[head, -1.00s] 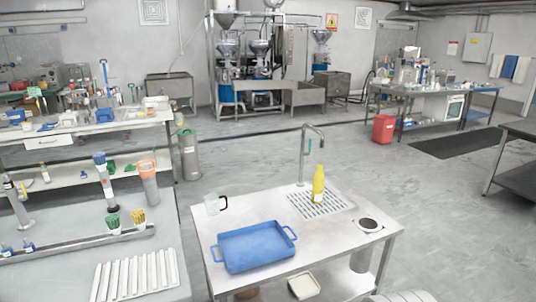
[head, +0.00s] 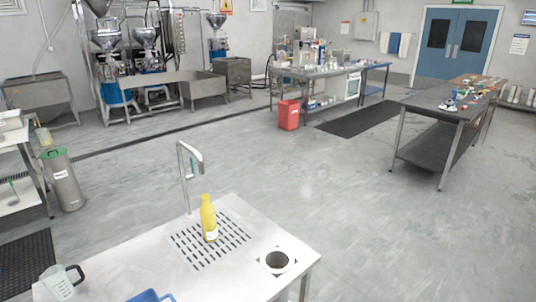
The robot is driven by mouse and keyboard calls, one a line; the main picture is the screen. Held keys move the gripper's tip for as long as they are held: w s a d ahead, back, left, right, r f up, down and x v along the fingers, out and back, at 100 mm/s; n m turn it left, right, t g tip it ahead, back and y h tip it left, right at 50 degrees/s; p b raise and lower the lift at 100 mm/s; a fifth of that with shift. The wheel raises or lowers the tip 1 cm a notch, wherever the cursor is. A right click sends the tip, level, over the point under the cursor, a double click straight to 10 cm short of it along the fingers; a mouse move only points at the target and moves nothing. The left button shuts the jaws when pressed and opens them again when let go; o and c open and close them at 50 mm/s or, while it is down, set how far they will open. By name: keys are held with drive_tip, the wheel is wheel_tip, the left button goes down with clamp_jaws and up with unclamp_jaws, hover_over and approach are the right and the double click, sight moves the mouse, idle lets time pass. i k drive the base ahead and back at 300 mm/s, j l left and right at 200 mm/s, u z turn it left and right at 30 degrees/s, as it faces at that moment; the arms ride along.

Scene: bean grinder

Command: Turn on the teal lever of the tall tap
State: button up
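The tall tap (head: 186,178) is a slim metal post with a bent spout. It stands upright at the back edge of the metal table (head: 125,240), left of centre. Its teal lever is too small to make out clearly in this view. A yellow bottle (head: 208,218) stands upright on the slotted drain grate (head: 184,246), just to the right of the tap and in front of it. My gripper is not in view.
A round opening (head: 277,261) is at the table's right. A clear jug (head: 60,283) and a blue tray (head: 150,297) are at the front left. Open floor (head: 320,195) lies right of the table. A red bin (head: 289,115) and a dark bench (head: 440,109) stand farther back.

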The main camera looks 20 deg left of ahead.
sight(191, 159)
drive_tip(key=i+l+z, duration=0.2)
drive_tip(key=i+z, duration=0.2)
drive_tip(key=i, duration=0.25)
drive_tip(key=i+z, duration=0.4)
drive_tip(key=i, duration=0.3)
drive_tip(key=i+j+u, duration=0.1)
drive_tip(key=i+u, duration=0.25)
drive_tip(key=i+l+u, duration=0.1)
drive_tip(key=i+u, duration=0.25)
drive_tip(key=i, duration=0.25)
drive_tip(key=i+l+u, duration=0.2)
drive_tip(key=i+u, duration=0.15)
drive_tip(key=i+j+u, duration=0.1)
drive_tip(key=i+u, duration=0.5)
drive_tip(key=u, duration=0.2)
drive_tip(key=i+u, duration=0.35)
drive_tip(key=i+l+u, duration=0.15)
drive_tip(key=u, duration=0.25)
drive_tip(key=i+u, duration=0.2)
drive_tip(key=u, duration=0.2)
drive_tip(key=i+u, duration=0.2)
drive_tip(key=u, duration=0.2)
drive_tip(key=i+u, duration=0.25)
drive_tip(key=u, duration=0.15)
drive_tip(key=i+l+u, duration=0.15)
drive_tip(key=u, duration=0.25)
drive_tip(key=i+l+u, duration=0.1)
drive_tip(key=i+u, duration=0.25)
drive_tip(key=i+l+u, duration=0.2)
drive_tip(key=u, duration=0.15)
